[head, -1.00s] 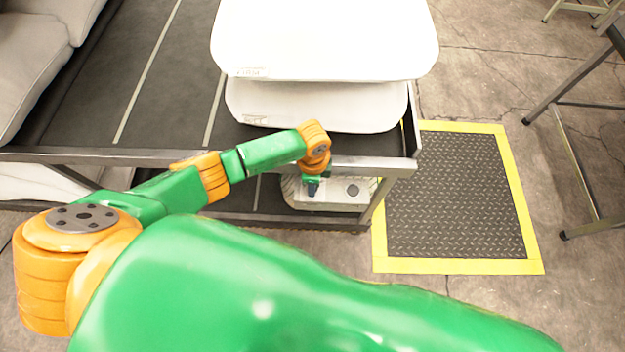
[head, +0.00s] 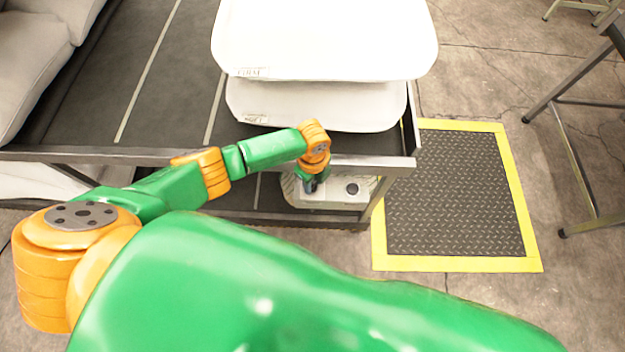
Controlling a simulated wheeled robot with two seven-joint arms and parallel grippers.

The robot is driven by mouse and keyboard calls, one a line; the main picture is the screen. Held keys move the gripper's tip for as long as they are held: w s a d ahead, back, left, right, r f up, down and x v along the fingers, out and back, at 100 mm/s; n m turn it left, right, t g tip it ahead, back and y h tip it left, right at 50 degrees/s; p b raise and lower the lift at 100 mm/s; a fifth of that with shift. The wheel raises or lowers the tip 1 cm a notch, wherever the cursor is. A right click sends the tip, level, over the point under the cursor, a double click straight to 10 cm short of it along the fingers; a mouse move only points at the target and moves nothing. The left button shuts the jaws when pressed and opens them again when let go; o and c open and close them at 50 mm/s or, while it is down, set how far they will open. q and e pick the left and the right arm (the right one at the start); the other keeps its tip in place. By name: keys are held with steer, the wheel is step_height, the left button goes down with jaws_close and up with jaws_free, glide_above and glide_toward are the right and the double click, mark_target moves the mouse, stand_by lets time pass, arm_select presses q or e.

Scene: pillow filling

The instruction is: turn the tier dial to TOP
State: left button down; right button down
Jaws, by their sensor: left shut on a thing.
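A pale control box (head: 335,203) sits low under the front edge of the rack, near its right corner. A dark round knob (head: 352,188) shows on the box's right part. My left gripper (head: 311,187) points down at the left part of the box, left of that knob. It is shut on what looks like the tier dial, which the fingers and wrist hide. The dial's markings and setting cannot be read. My right gripper is not in view.
White pillows (head: 325,35) lie stacked on the dark rack top (head: 170,85) above the box. Grey pillows (head: 30,60) lie at the left. A yellow-edged black mat (head: 455,195) lies on the floor to the right. A metal frame (head: 578,150) stands at far right.

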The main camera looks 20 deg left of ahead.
mark_target(313, 185)
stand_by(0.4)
arm_select(q)
steer(key=c, duration=0.6)
jaws_free()
steer(key=shift+r, duration=0.1)
step_height(313, 185, up, 7)
steer(key=shift+f+p, duration=0.1)
steer(key=shift+p, duration=0.55)
steer(key=shift+s+d, duration=0.1)
